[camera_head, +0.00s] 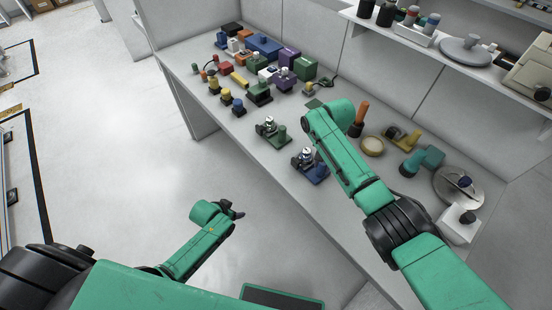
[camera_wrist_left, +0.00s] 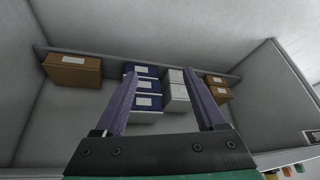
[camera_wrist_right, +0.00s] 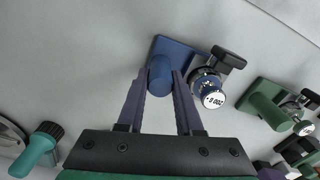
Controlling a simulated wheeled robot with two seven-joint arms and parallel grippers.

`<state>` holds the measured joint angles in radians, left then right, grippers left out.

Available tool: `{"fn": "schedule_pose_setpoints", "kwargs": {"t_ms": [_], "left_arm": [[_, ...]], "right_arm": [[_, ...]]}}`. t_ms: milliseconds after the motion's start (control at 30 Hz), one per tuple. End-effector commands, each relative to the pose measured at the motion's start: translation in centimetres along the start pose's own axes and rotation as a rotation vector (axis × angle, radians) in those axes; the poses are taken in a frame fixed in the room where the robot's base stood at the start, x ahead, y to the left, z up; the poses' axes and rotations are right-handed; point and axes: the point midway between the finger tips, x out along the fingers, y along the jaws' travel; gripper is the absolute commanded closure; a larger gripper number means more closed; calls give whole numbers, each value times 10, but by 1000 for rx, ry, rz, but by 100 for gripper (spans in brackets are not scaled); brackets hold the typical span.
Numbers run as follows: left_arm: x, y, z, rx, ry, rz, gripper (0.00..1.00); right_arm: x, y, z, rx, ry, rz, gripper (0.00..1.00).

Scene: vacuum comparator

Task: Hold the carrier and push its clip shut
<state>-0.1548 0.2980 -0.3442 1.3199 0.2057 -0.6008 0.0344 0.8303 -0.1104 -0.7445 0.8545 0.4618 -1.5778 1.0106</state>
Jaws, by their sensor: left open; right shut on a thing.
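The blue carrier (camera_head: 319,174) stands on the bench, and it also shows in the right wrist view (camera_wrist_right: 178,50). I cannot tell whether the clip is open. My right gripper (camera_wrist_right: 160,82) is shut on the post, one finger on each side; the arm hides the fingers in the head view. My left gripper (camera_head: 238,211) is open and empty, off the bench over the floor. Its spread fingers (camera_wrist_left: 160,78) face distant shelf boxes.
A similar green carrier (camera_head: 278,137) stands beside the blue one. Several coloured blocks and fixtures fill the far bench. An orange-handled tool (camera_head: 362,112), a round tan dish (camera_head: 373,146) and a teal tool (camera_head: 424,160) lie right of my right arm.

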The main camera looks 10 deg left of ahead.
Motion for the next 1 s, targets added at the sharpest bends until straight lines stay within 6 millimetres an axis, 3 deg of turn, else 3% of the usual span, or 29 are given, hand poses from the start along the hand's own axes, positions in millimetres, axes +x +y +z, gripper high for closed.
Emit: {"fn": "schedule_pose_setpoints", "kwargs": {"t_ms": [33,200,333,500,600,767,1000], "left_arm": [[-13,3,-36,20,47,14,28],[-75,35,-140,106,178,98,28],[-134,72,-193,196,254,174,28],[-184,106,-218,283,298,239,28],[-191,113,-220,299,303,252,28],[-179,117,-224,297,305,252,28],[-146,127,-234,298,304,252,28]], "right_arm": [[0,0,0,0,0,0,100],[0,0,0,0,0,0,100],[0,0,0,0,0,0,100],[0,0,0,0,0,0,100],[0,0,0,0,0,0,100],[0,0,0,0,0,0,100],[0,0,0,0,0,0,100]]}}
